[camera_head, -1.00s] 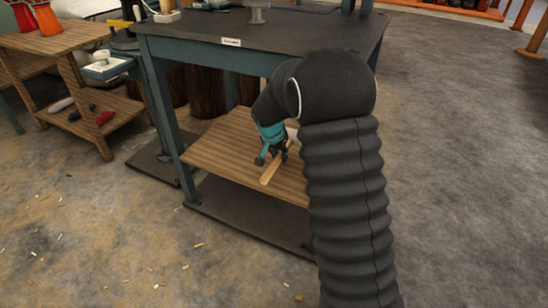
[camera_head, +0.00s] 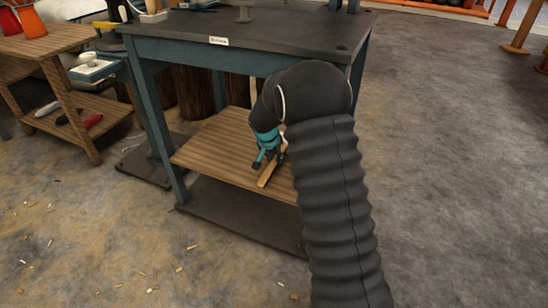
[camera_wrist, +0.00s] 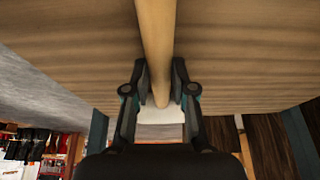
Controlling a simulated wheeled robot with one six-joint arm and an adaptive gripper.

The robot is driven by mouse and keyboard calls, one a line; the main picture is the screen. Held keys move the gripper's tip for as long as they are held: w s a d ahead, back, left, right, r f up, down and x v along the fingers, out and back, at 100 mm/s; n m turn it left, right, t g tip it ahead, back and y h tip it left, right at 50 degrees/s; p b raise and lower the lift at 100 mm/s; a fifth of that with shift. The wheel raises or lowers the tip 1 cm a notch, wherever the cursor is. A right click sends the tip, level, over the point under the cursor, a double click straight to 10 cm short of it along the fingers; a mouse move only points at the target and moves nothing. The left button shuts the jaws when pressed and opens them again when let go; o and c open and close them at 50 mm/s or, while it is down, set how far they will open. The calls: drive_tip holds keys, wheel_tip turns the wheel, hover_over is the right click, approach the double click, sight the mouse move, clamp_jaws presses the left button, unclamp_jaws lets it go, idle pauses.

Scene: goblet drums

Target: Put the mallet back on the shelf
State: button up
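The mallet has a pale wooden handle (camera_head: 267,174), which points toward the front edge of the table's lower wooden shelf (camera_head: 215,145). My gripper (camera_head: 265,158) is over this shelf, under the tabletop. In the wrist view, my gripper's fingers (camera_wrist: 160,75) are on both sides of the handle (camera_wrist: 156,35) and look closed on it. A white part (camera_wrist: 160,118), probably the mallet's head, shows behind the fingers. The shelf boards (camera_wrist: 75,65) fill the upper wrist view. Whether the mallet touches the shelf cannot be told.
The dark tabletop (camera_head: 290,28) is above my gripper, with teal legs (camera_head: 163,130) at the corners. A dark base plate (camera_head: 235,208) is below the shelf. A wooden rack (camera_head: 60,45) with tools stands at left. Open floor (camera_head: 450,170) lies to the right.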

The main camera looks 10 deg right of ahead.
drive_tip(key=o, duration=0.5)
drive_tip(key=shift+c, duration=0.2)
drive_tip(key=v, duration=1.2)
drive_tip(key=s+n+g, duration=0.2)
drive_tip(key=s+n, duration=0.3)
drive_tip(key=s, duration=0.5)
drive_tip(key=s+d+r+n+t+y+p, duration=0.1)
drive_tip(key=s+r+t+p, duration=0.3)
drive_tip(key=s+r+p, duration=0.6)
drive_tip(key=s+r, duration=0.6)
drive_tip(key=s, duration=0.3)
drive_tip(key=s+r+n+y, duration=0.1)
drive_tip(key=s+r, duration=0.5)
drive_tip(key=s, duration=0.3)
drive_tip(key=shift+d+r+y+p, duration=0.25)
drive_tip(key=shift+r+y+p, duration=0.05)
drive_tip(key=shift+r+p, duration=0.1)
